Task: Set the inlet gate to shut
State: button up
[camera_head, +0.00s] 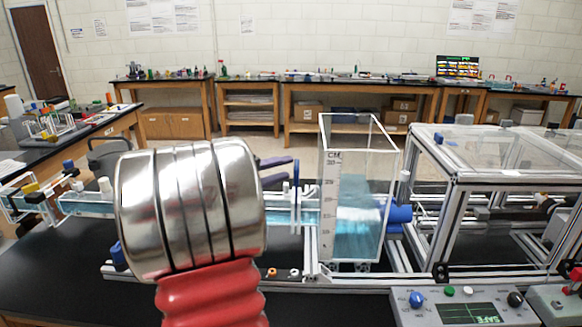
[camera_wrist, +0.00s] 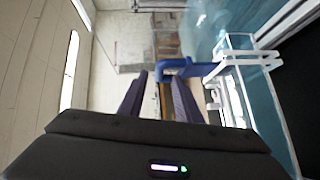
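My gripper (camera_head: 291,170) reaches right from my silver wrist in the head view, with its two dark purple fingers apart. In the wrist view, my gripper (camera_wrist: 156,78) also shows a gap between the fingers. A blue handle (camera_wrist: 190,69), which seems to belong to the inlet gate, lies just beyond the fingertips, its bent end in line with the gap. I cannot tell whether they touch. In the head view the gate (camera_head: 297,205) looks like a thin upright pale plate across the water channel, left of the clear tank. My wrist hides part of the channel.
The clear tank (camera_head: 356,190) with a printed scale holds blue water. A blue pipe fitting (camera_head: 399,214) is on its right. An aluminium frame with clear panels (camera_head: 490,150) stands at right. A control box (camera_head: 460,308) with a screen reading SAFE is at front right.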

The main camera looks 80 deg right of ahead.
jog(key=shift+x, duration=1.85)
jog(key=shift+c, duration=0.3)
grip_shut()
